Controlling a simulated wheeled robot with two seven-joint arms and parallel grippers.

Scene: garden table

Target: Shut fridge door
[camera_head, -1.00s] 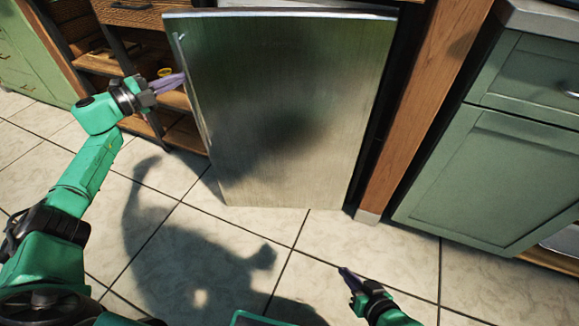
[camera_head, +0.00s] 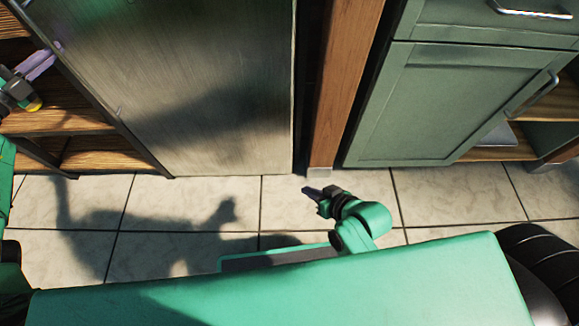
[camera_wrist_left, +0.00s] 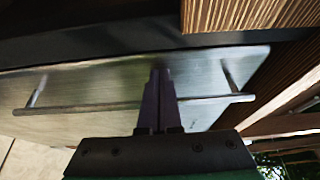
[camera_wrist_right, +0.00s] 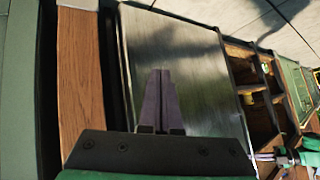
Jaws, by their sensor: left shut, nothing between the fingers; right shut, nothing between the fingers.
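The brushed-metal fridge door (camera_head: 205,85) stands at the left centre of the head view, between the wooden shelves and a wooden post. It looks in line or nearly in line with the cabinet front; I cannot tell if it is fully shut. My left gripper (camera_head: 50,58) is shut and empty at the left of the door. In the left wrist view its fingers (camera_wrist_left: 161,75) point at the door, across the long bar handle (camera_wrist_left: 75,107); contact is unclear. My right gripper (camera_head: 309,191) is shut and empty, low over the floor, apart from the door (camera_wrist_right: 185,75).
Open wooden shelves (camera_head: 60,120) stand left of the door. The wooden post (camera_head: 345,85) and a green cabinet (camera_head: 440,105) stand at its right. The tiled floor (camera_head: 180,190) in front is clear except for shadows.

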